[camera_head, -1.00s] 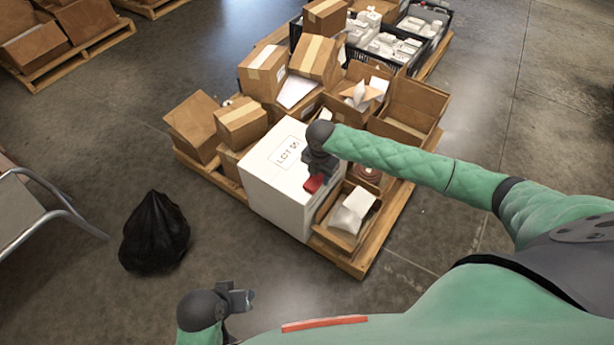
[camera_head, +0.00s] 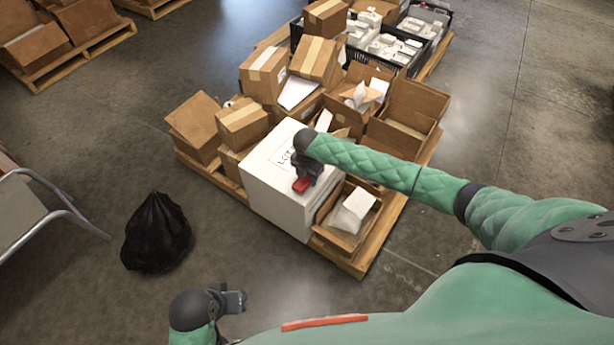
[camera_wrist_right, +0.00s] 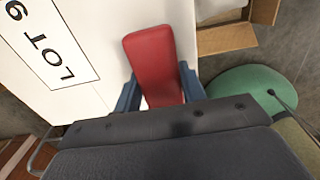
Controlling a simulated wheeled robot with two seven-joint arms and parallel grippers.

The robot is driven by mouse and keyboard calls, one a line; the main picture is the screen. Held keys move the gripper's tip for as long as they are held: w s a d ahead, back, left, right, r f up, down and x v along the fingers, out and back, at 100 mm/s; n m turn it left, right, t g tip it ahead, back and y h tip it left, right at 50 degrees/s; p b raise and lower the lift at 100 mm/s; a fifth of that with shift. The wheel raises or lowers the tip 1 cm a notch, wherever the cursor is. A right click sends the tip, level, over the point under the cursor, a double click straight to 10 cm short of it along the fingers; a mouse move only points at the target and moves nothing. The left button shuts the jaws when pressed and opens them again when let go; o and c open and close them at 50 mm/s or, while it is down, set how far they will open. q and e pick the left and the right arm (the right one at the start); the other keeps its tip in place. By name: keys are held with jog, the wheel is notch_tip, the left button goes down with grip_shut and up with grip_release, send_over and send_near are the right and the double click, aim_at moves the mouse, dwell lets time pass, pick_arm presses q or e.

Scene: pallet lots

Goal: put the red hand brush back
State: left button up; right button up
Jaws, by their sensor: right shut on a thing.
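The red hand brush (camera_head: 302,185) is in my right gripper (camera_head: 304,178), over the front right part of the large white box (camera_head: 278,207). In the right wrist view the brush shows as a flat red piece (camera_wrist_right: 153,62) between the two blue-grey fingers (camera_wrist_right: 160,90). The white box top, with its LOT label, lies beneath it. I cannot tell whether the brush touches the box top. The brush's underside and far end are hidden. My left gripper (camera_head: 235,301) is low at the front, away from the pallet, and its jaw gap is unclear.
The wooden pallet (camera_head: 352,266) carries many cardboard boxes behind the white box. An open carton (camera_head: 335,235) with a white item stands right of it. Floor between is clear.

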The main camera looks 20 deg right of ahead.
pick_arm(q)
jog(key=shift+d, duration=0.1)
jog(key=shift+d, duration=0.2)
pick_arm(e)
jog(key=o, duration=1.2)
